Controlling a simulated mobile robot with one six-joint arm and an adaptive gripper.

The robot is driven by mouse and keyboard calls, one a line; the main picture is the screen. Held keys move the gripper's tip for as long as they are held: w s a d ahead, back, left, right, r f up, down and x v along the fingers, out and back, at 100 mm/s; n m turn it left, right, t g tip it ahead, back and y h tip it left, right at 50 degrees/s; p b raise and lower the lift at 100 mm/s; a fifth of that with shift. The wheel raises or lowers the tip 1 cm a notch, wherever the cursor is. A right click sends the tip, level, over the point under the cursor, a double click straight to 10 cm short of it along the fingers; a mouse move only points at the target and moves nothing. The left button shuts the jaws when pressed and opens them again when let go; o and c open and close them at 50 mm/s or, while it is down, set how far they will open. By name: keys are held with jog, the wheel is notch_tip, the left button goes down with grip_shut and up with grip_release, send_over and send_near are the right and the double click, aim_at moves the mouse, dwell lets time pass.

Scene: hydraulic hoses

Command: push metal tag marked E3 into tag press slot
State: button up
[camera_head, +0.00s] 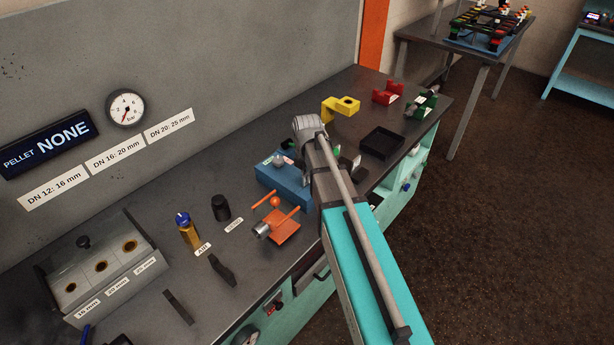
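No metal tag marked E3 can be made out. A blue block-shaped device (276,182) with a grey rounded part on top stands on the bench, partly covered by my arm; it may be the tag press, but no slot or label on it can be read. My arm reaches over the bench beside this device, its grey joint above it.
The grey bench (150,210) carries an orange clamp (284,228), a black cylinder (221,207), an amber bottle (187,230) and a three-hole block (105,262). Beyond my arm are a black tray (382,156) and yellow (342,116), red (387,97) and green (421,104) holders.

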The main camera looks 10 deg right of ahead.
aim_at(308, 188)
jog(key=o, duration=0.5)
jog(key=shift+r, duration=0.1)
notch_tip(308, 188, up, 10)
jog(key=p, duration=1)
jog(key=shift+r, duration=0.1)
jog(key=shift+s, duration=0.15)
dwell(1.1)
jog(key=s+f+m+b, duration=0.2)
jog(key=s+m, duration=1.3)
jog(key=m, duration=1)
jog(key=shift+s+a+f, duration=0.2)
jog(key=shift+s+f, duration=0.15)
jog(key=shift+f, duration=0.1)
